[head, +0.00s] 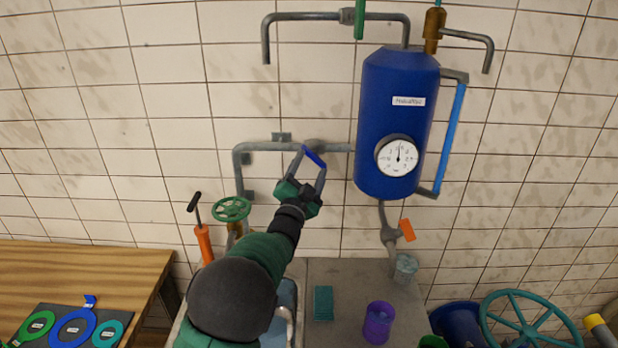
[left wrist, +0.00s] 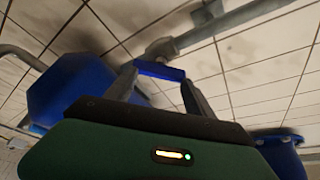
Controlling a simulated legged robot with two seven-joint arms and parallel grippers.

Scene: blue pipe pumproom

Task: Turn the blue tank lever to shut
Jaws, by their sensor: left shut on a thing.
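The blue lever (head: 314,157) sits at a valve on the grey pipe to the left of the blue tank (head: 392,125). It slants down to the right in the head view. My left gripper (head: 312,163) is shut on the lever, with a grey finger at each end of it. In the left wrist view the lever (left wrist: 160,70) shows as a blue bar between the fingertips, just below the pipe valve (left wrist: 160,49). The tank (left wrist: 75,90) also shows there at the left. My right gripper is not in view.
A green handwheel (head: 231,209) and an orange pump (head: 203,240) stand left of my left arm. An orange lever (head: 407,230) is under the tank. A purple cup (head: 379,322) and a green sponge-like block (head: 323,303) are on the grey counter (head: 345,275).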

